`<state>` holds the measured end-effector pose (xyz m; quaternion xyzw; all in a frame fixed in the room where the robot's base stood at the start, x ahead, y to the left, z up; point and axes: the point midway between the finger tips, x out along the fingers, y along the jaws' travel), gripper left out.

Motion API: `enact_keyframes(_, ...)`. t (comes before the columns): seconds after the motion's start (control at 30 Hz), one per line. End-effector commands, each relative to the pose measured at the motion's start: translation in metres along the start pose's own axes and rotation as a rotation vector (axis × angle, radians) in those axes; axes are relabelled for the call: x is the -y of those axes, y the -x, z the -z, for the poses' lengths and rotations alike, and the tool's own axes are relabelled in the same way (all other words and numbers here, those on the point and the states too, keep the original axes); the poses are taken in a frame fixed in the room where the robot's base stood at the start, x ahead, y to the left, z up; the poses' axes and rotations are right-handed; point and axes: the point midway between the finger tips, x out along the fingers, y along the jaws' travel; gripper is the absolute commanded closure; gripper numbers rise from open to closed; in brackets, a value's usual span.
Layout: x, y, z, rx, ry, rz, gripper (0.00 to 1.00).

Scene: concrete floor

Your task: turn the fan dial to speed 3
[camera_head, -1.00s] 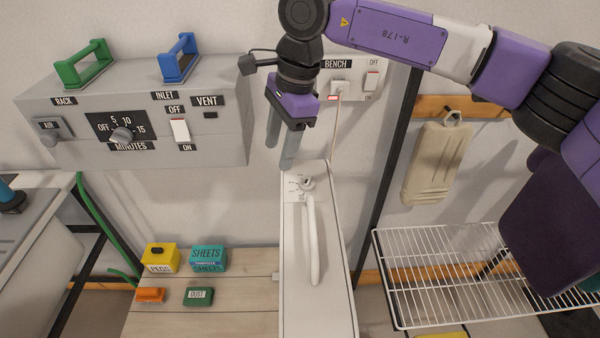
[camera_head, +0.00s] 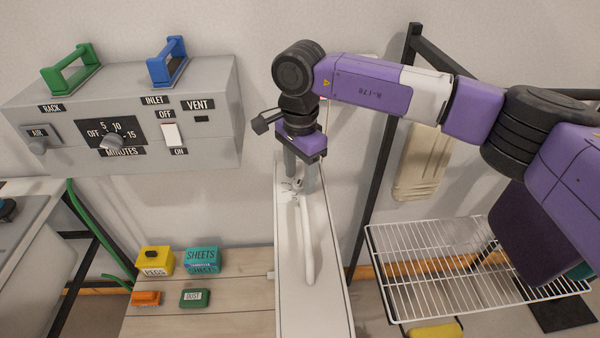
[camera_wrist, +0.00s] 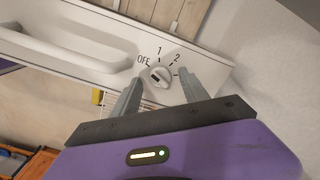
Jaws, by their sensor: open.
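The fan dial (camera_wrist: 158,76) is a small round light knob on a long white panel (camera_head: 316,290). In the wrist view OFF, 1 and 2 are readable around it; a 3 is not visible. I cannot tell surely which mark the knob points to. My gripper (camera_head: 300,180) is open and points down over the dial end of the panel. In the wrist view the two grey fingers (camera_wrist: 161,80) stand on either side of the dial, with gaps to it. In the head view the fingers partly hide the dial (camera_head: 298,184).
A long white handle (camera_head: 307,240) runs along the panel beside the dial. A grey control box (camera_head: 200,145) with a minutes dial and switches hangs at left. A wire rack (camera_head: 450,285) is at right. Small boxes (camera_head: 203,259) sit on the wooden surface at left.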

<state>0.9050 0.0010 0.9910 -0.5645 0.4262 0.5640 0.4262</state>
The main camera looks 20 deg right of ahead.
Motion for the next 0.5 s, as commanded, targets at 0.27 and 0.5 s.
enact_keyframes(0.27, 0.0000, -0.0014, -0.0002, 0.000, 0.000, 0.000, 0.52)
enact_keyframes(0.5, -0.0001, -0.0013, -0.0002, 0.000, 0.000, 0.000, 0.99)
